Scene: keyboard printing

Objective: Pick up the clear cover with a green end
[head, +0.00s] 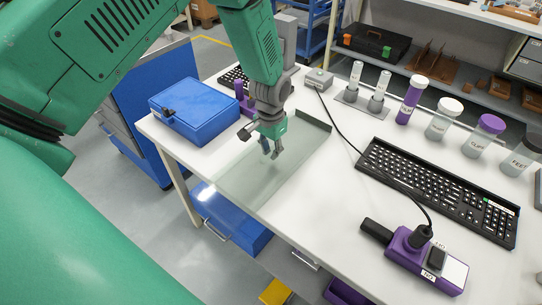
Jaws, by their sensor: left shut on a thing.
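The clear cover (240,182) is a see-through, pale green-tinted panel at the front left of the white table, with a dark strip along its far right end. Its near left end reaches past the table's front edge. My left gripper (270,152) points down at the middle of the cover and is shut on it. The fingers show partly through or against the clear panel, so the exact grip point is hard to see. I cannot tell whether the cover rests on the table or is slightly raised. My right gripper is not in view.
A blue case (195,110) stands left of the cover. A black keyboard (440,190), a purple switch box (425,262) with a cable, and several lidded jars (443,120) stand to the right.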

